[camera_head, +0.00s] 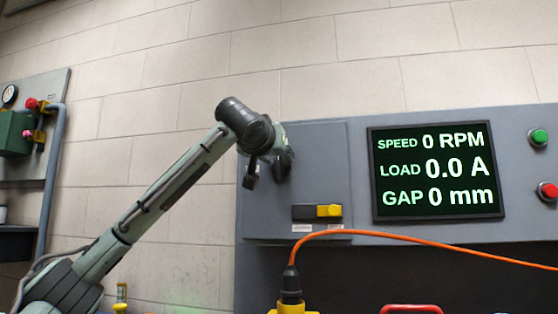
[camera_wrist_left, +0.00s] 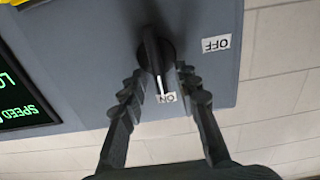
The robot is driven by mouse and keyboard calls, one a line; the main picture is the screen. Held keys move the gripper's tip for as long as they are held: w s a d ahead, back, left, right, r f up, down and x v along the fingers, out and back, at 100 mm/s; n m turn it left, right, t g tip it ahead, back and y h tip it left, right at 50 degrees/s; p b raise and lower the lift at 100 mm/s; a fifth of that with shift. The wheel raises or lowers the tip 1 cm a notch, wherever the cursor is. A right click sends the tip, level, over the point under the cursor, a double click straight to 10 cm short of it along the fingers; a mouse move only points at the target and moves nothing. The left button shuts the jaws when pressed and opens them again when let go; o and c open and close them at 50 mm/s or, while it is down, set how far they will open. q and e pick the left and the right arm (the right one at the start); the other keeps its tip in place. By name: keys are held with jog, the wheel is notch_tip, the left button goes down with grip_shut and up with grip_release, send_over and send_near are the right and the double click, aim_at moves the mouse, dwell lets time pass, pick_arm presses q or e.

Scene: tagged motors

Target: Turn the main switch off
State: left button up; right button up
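The main switch (camera_wrist_left: 153,52) is a black rotary handle on the grey cabinet (camera_head: 300,150). Its white pointer line aims at the ON label (camera_wrist_left: 167,97); the OFF label (camera_wrist_left: 216,43) sits to one side. Both labels appear upside down in the left wrist view. My left gripper (camera_wrist_left: 160,72) is open, with one fingertip on each side of the handle; I cannot tell whether either touches it. In the head view my left gripper (camera_head: 268,170) is at the cabinet's left part and largely hides the switch. My right gripper is in neither view.
The display (camera_head: 436,170) reads 0 RPM, 0.0 A and 0 mm. A yellow-and-black latch (camera_head: 318,211) sits below the gripper. Green (camera_head: 538,137) and red (camera_head: 547,190) buttons are at right. An orange cable (camera_head: 420,243) crosses in front of the cabinet.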

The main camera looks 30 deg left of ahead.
pick_arm(q)
jog(key=shift+c, duration=0.2)
grip_shut()
dwell(0.4)
